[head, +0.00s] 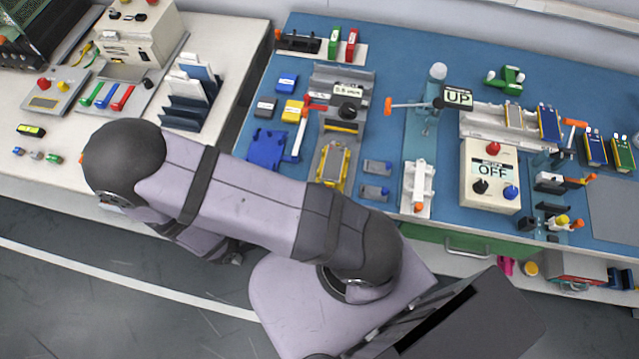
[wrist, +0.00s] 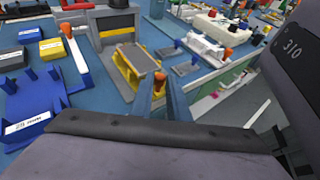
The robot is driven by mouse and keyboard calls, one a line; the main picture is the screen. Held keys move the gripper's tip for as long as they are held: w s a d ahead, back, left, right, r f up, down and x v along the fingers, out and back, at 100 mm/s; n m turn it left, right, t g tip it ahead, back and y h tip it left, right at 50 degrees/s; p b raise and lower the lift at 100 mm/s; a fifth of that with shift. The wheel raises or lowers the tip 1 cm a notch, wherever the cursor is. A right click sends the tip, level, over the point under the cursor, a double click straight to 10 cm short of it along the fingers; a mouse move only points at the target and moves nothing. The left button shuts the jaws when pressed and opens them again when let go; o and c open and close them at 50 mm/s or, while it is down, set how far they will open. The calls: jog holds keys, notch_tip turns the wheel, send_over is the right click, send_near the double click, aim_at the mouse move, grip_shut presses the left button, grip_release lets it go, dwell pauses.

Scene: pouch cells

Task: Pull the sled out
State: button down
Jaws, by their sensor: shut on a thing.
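The sled (wrist: 121,73) has a yellow frame and carries a flat grey-tan plate. In the wrist view it sits in front of the dark opening of a grey press (wrist: 116,22). It also shows in the head view (head: 334,166), on the blue bench below the press (head: 345,112). My gripper (wrist: 159,88) has its two fingers around an orange knob (wrist: 159,77) at the sled's near end and is shut on it. In the head view my arm hides the gripper and the knob.
Left of the sled are a white lever with a red-orange end (head: 301,132), blue, black and yellow blocks, and a blue holder (head: 267,149). Small grey plates (head: 375,192) and a white fixture (head: 418,187) stand to the right. The bench's front edge is close.

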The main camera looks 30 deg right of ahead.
jog(key=c, duration=1.9)
grip_release()
jog(key=shift+a, duration=0.1)
jog(key=shift+o, duration=1.1)
jog(key=shift+s+a, duration=0.15)
jog(key=shift+s, duration=0.05)
jog(key=shift+w, duration=0.1)
jog(key=b+v, duration=0.1)
jog(key=v, duration=0.6)
